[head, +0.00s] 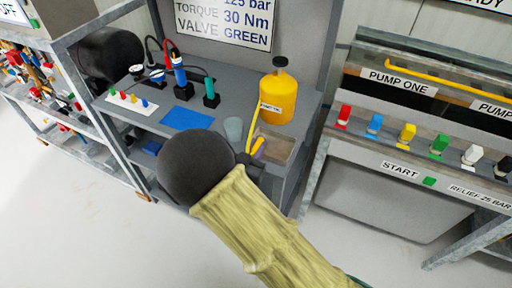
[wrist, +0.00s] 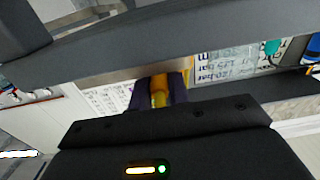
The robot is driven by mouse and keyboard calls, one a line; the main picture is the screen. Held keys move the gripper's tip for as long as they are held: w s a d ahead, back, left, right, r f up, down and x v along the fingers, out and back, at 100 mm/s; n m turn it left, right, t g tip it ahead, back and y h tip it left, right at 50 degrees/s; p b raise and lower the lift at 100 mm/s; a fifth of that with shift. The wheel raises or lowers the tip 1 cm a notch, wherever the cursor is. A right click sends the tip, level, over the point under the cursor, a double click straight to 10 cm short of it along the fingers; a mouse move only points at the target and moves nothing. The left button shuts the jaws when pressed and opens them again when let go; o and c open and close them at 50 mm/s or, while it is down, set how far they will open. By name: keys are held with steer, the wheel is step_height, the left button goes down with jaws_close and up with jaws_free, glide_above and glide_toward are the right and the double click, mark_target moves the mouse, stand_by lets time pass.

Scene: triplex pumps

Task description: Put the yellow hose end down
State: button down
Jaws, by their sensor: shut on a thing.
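The yellow hose end (wrist: 159,92) is held between the dark fingers of my gripper (wrist: 157,88) in the wrist view. In the head view the yellow hose end (head: 258,147) shows just beyond my dark round wrist, over or at the near side of a grey-brown open tray (head: 279,147). I cannot tell whether it touches the tray. A thin yellow hose (head: 252,127) runs up from it towards the yellow bottle (head: 280,94) with a black cap. My wrist hides most of the gripper in the head view.
The pump panel (head: 400,150) with coloured switches stands to the right. The floor in front is clear.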

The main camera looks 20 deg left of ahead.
steer(key=c, duration=1.3)
jaws_free()
steer(key=s, duration=0.8)
steer(key=s+a, duration=0.1)
steer(key=s, duration=0.3)
steer(key=shift+w, duration=0.15)
steer(key=shift+s, duration=0.2)
steer(key=shift+w+d, duration=0.1)
steer(key=shift+w, duration=0.05)
